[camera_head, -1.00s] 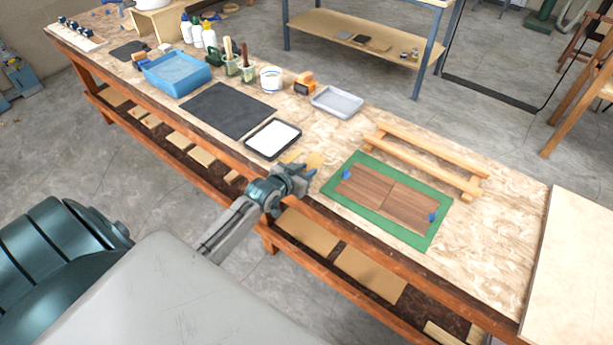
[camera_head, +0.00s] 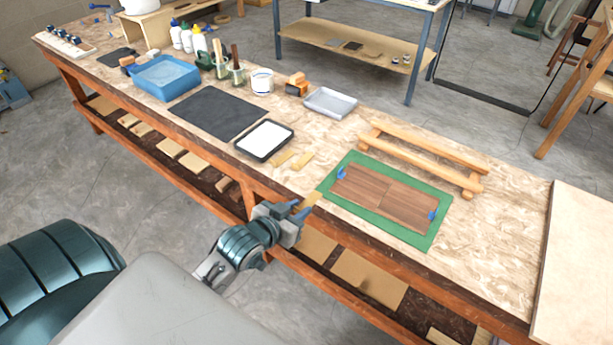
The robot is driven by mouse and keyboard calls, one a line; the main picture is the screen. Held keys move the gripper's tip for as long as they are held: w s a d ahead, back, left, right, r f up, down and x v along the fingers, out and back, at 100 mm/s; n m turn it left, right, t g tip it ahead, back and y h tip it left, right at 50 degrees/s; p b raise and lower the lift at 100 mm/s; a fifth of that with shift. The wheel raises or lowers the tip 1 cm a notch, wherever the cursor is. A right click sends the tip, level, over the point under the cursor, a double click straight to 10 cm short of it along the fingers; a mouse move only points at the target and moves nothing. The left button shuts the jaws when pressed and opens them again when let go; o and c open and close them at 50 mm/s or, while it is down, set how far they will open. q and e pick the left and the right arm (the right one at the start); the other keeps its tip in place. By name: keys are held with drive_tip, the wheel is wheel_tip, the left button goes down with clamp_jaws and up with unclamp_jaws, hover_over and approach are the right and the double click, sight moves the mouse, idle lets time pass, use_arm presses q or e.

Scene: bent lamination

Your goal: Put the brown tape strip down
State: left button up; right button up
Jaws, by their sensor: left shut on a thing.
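My left gripper (camera_head: 299,208) is shut on a small brown tape strip (camera_head: 313,198), which sticks out past the fingertips. In the picture the strip overlaps the front edge of the workbench, left of the green mat's lower left corner. I cannot tell its exact height. Two similar tan strips, one left (camera_head: 281,160) and one right (camera_head: 302,162), lie on the bench just beyond the gripper. My right gripper is not in view.
A black-rimmed white tray (camera_head: 265,139), a dark mat (camera_head: 219,114) and a grey tray (camera_head: 331,102) lie beyond. Bare bench (camera_head: 335,133) shows between them.

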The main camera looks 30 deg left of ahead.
use_arm(q)
drive_tip(key=p, duration=0.3)
hover_over(299, 182)
drive_tip(key=shift+s+d+f, duration=0.15)
drive_tip(key=shift+s+f, duration=0.15)
drive_tip(key=shift+f, duration=0.45)
drive_tip(key=f, duration=0.1)
drive_tip(key=f+p, duration=0.1)
drive_tip(key=shift+w+a+f, duration=0.2)
drive_tip(key=shift+w+f, duration=0.15)
drive_tip(key=shift+f, duration=0.35)
drive_tip(key=shift+f, duration=0.2)
drive_tip(key=o, duration=1)
drive_tip(key=shift+c, duration=0.2)
